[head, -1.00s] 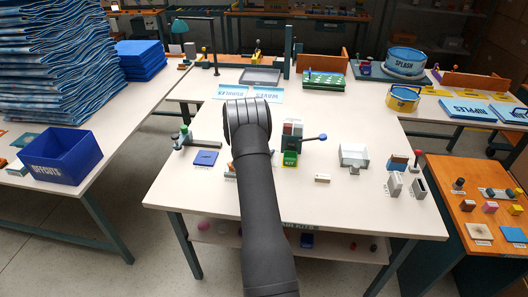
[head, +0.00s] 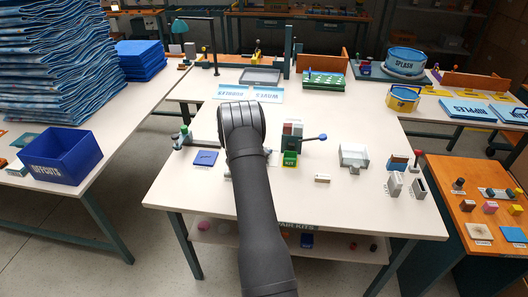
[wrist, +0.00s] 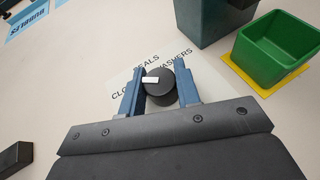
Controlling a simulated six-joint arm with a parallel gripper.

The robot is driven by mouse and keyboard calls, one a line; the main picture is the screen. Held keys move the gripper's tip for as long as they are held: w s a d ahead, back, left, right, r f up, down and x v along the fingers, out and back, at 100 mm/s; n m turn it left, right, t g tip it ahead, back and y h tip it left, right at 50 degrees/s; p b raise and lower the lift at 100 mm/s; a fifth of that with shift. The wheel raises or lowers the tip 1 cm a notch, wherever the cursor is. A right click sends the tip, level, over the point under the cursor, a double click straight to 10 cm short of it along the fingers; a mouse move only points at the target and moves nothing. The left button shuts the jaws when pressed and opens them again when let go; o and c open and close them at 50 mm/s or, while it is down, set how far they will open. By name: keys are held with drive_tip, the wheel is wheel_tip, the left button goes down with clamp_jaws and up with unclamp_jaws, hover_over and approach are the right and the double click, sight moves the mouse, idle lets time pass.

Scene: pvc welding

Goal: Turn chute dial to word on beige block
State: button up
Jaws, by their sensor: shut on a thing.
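The chute dial (wrist: 161,88) is a black round knob with a white pointer mark, which points left in the wrist view. My gripper (wrist: 160,88) is shut on it, one blue finger on each side. A pale label plate (wrist: 190,75) lies around the dial. "SEALS" and "WASHERS" show beyond it, and a word starting "CLO" is partly covered by the left finger. In the head view my arm hides the gripper and dial. The small beige block (head: 322,178) lies on the table right of the arm; its word is too small to read.
The chute (head: 292,131) stands right of my arm, with a green KIT bin (head: 290,159) at its foot, also in the wrist view (wrist: 280,50). A blue plate (head: 206,158) lies left.

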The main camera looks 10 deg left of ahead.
drive_tip(key=o, duration=1)
drive_tip(key=shift+s, duration=0.1)
drive_tip(key=v, duration=1.7)
drive_tip(key=shift+s+r, duration=0.1)
drive_tip(key=shift+r, duration=0.15)
